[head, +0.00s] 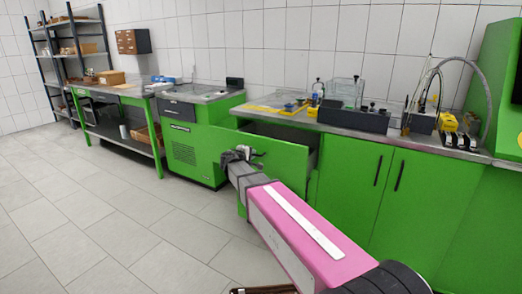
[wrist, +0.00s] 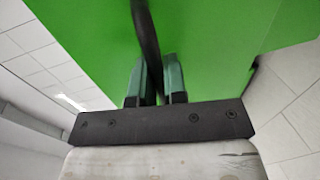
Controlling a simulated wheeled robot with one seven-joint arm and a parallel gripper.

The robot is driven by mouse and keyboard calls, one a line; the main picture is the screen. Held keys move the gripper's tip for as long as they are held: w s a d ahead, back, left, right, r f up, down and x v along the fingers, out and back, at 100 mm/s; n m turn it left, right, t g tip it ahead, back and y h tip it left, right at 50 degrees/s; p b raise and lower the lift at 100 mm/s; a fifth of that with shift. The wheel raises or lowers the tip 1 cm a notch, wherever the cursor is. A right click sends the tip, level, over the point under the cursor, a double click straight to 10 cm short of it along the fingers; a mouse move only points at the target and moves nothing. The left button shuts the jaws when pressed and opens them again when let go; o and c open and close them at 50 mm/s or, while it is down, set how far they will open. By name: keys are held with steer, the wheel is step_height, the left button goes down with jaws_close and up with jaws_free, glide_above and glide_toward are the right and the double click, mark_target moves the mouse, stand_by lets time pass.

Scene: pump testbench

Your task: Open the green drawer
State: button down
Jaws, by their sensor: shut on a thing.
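The green drawer (head: 275,154) is in the middle of the head view, pulled part way out from under the worktop, with its dark inner side showing at the right. My gripper (head: 243,154) is at the drawer front in the head view. In the wrist view my gripper (wrist: 158,85) is shut on the black bar handle (wrist: 146,38), which runs between the two fingers. The green drawer front (wrist: 215,50) fills most of the wrist view behind the handle. The rest of the handle is hidden by my gripper.
Green cabinet doors (head: 405,200) with black handles stand to the right of the drawer. A worktop (head: 345,128) above carries a clear tank (head: 345,92) and dark equipment. A green machine cabinet (head: 195,145) stands to the left. The tiled floor (head: 130,220) at the left front is clear.

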steer(key=f+v, duration=0.2)
steer(key=v, duration=1.1)
steer(key=shift+s+a+f, duration=0.3)
steer(key=shift+s+f, duration=0.1)
steer(key=c, duration=1.2)
jaws_free()
steer(key=v, duration=1)
steer(key=shift+s+a, duration=0.2)
steer(key=shift+s, duration=0.1)
